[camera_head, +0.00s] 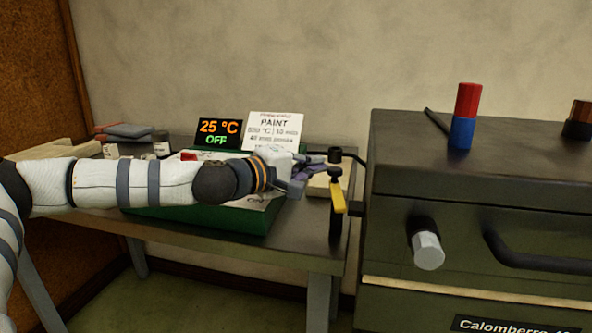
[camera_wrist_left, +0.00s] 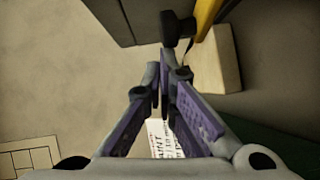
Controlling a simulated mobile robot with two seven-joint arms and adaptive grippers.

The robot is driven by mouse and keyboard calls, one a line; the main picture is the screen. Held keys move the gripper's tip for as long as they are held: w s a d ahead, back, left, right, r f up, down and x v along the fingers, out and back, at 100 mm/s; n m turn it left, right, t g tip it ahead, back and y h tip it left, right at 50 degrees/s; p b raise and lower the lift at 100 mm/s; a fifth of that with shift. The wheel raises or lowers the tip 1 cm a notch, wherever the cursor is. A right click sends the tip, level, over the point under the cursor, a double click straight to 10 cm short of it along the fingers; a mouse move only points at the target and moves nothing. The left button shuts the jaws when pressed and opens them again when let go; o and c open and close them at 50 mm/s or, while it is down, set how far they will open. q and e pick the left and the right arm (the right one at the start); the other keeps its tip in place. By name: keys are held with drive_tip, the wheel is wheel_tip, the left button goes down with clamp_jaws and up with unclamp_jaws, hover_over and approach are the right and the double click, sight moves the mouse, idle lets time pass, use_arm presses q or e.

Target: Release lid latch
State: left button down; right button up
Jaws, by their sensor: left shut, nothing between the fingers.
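The kiln-like dark box (camera_head: 460,240) stands at the right with its lid (camera_head: 480,160) down. A latch with a yellow lever (camera_head: 338,197) and black knobs hangs at its left side. In the left wrist view the yellow lever (camera_wrist_left: 207,14) is at the top, beside a black knob (camera_wrist_left: 174,30). My left gripper (camera_head: 318,168) is shut and empty, just left of the latch; its fingertips (camera_wrist_left: 166,68) point at the knob. I cannot tell if they touch it. My right gripper is not in view.
A green unit (camera_head: 215,222) on the table (camera_head: 310,245) lies under my left arm. Behind it stand a display reading 25 °C OFF (camera_head: 218,133) and a PAINT card (camera_head: 273,130). A red-and-blue cylinder (camera_head: 465,115) and a brown-and-black knob (camera_head: 579,120) top the lid.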

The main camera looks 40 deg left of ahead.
use_arm(q)
drive_tip(key=shift+w+d, duration=0.25)
drive_tip(key=shift+w, duration=0.3)
idle(0.5)
